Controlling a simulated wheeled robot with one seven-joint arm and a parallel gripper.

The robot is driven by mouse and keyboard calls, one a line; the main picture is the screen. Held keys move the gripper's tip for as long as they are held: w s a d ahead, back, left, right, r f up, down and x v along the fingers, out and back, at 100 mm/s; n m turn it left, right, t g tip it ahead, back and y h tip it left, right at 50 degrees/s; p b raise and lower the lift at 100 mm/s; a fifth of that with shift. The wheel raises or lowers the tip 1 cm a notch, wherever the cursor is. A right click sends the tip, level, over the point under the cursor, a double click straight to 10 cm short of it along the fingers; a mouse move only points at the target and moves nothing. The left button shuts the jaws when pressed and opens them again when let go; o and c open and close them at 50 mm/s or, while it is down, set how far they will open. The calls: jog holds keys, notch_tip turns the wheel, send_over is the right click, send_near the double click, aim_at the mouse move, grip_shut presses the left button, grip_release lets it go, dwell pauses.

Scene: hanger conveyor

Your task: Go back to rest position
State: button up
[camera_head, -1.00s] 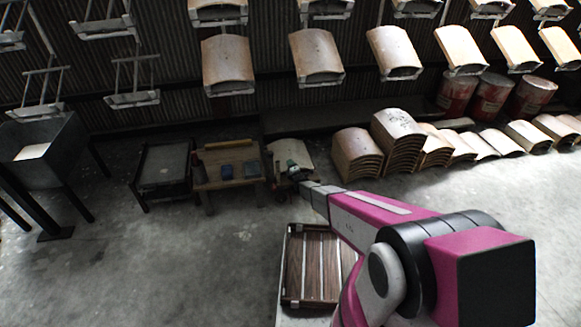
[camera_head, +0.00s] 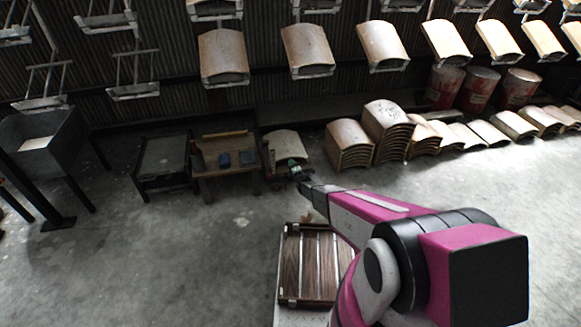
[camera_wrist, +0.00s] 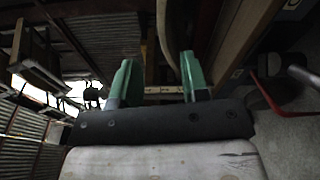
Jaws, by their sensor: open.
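My gripper (camera_wrist: 157,80) shows in the wrist view with two green fingers spread apart and nothing between them. In the head view the gripper (camera_head: 296,168) is small and dark at the far end of my pink and grey arm. It is in front of a curved tile (camera_head: 284,143) on a low stand, beside a wooden table. I cannot tell the exact gap between the gripper and that tile.
Curved tiles hang from the conveyor hangers (camera_head: 222,56) above. Stacked tiles (camera_head: 348,146) stand right of the gripper. A wooden table (camera_head: 228,168) and a dark metal bin (camera_head: 45,145) stand left. A slatted wooden pallet (camera_head: 313,265) lies nearer me. Floor at left is clear.

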dwell(0.4)
jog(key=s+d+r+m+g+h, duration=0.35)
jog(key=s+d+r+m, duration=0.2)
jog(key=d+r, duration=0.3)
jog(key=s+d+r+m+g+h, duration=0.3)
jog(key=s+d+r+m+h, duration=0.15)
jog(key=d+r+m, duration=0.4)
jog(key=s+d+r+m+g, duration=0.2)
jog(key=s+r, duration=0.4)
jog(key=s, duration=0.4)
jog(key=s+d+r+m+g, duration=0.3)
jog(key=s+r, duration=0.4)
jog(key=s, duration=0.3)
jog(key=s+d+r+m+g, duration=0.2)
jog(key=s+r+m+g, duration=0.3)
jog(key=s, duration=0.6)
jog(key=shift+d+r+m, duration=0.15)
jog(key=shift+r+m, duration=0.15)
jog(key=shift+r, duration=0.35)
